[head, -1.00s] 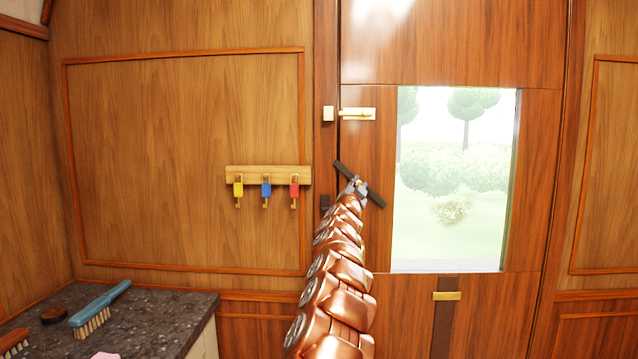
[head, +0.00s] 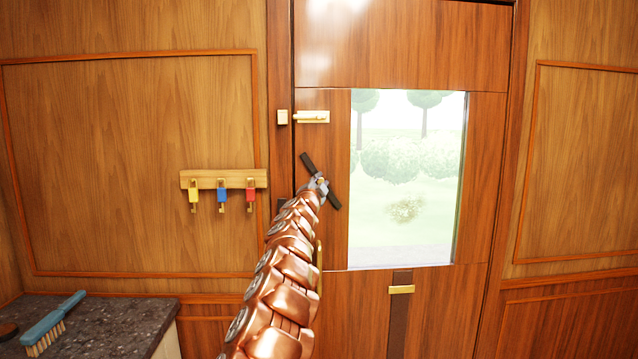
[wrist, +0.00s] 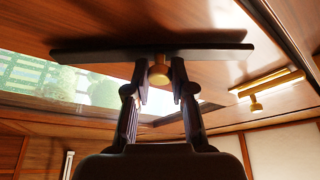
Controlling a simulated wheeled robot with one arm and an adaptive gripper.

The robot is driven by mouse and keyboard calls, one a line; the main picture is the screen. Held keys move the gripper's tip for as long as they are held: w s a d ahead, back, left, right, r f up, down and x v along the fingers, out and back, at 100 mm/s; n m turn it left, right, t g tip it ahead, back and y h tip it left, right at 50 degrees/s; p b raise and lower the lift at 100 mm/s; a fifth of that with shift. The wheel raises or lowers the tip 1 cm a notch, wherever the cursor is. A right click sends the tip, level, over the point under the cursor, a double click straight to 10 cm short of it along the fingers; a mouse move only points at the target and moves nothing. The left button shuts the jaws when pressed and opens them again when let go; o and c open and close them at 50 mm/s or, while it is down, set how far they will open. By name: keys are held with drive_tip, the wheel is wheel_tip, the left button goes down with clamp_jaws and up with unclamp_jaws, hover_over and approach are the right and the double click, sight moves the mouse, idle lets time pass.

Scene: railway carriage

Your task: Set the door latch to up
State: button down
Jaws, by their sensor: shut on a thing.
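The door latch (head: 308,163) is a dark bar on the wooden door, left of the window. In the head view it is tilted steeply, upper end to the left and lower end to the right. In the wrist view the latch (wrist: 90,55) spans the picture, with a brass hub (wrist: 159,72) at its middle. My gripper (head: 320,181) is at the latch's middle. In the wrist view my gripper (wrist: 161,68) has a finger on each side of the hub and is shut on the latch. My arm hides part of the door below.
A brass bolt (head: 312,117) sits above the latch and shows at right in the wrist view (wrist: 265,90). A key rack (head: 223,179) with coloured keys hangs left. A brass pull (head: 401,289) is lower on the door. A counter (head: 110,322) with a blue brush (head: 52,322) stands lower left.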

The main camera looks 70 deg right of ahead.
drive_tip(key=c, duration=1)
unclamp_jaws()
drive_tip(key=shift+v, duration=1.55)
approach(319, 182)
drive_tip(key=shift+s+v, duration=0.2)
drive_tip(key=shift+v, duration=0.85)
drive_tip(key=shift+w, duration=0.1)
